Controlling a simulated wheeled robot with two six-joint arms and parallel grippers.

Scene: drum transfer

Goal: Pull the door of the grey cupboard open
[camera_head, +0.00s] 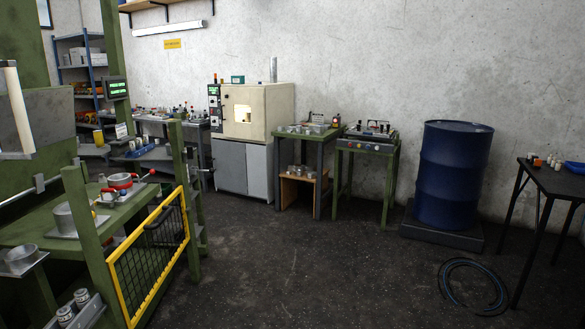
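The grey cupboard (231,168) stands against the back wall, under a cream oven-like cabinet with a lit window (242,113). I cannot make out a handle at this distance. Neither of my grippers is in view.
A green machine frame with a yellow-edged mesh guard (151,252) fills the left. Green tables (302,134) stand right of the cupboard. A blue drum (452,175) on a low platform, a coiled hose (474,287) and a dark table (553,179) are at right. The middle floor is clear.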

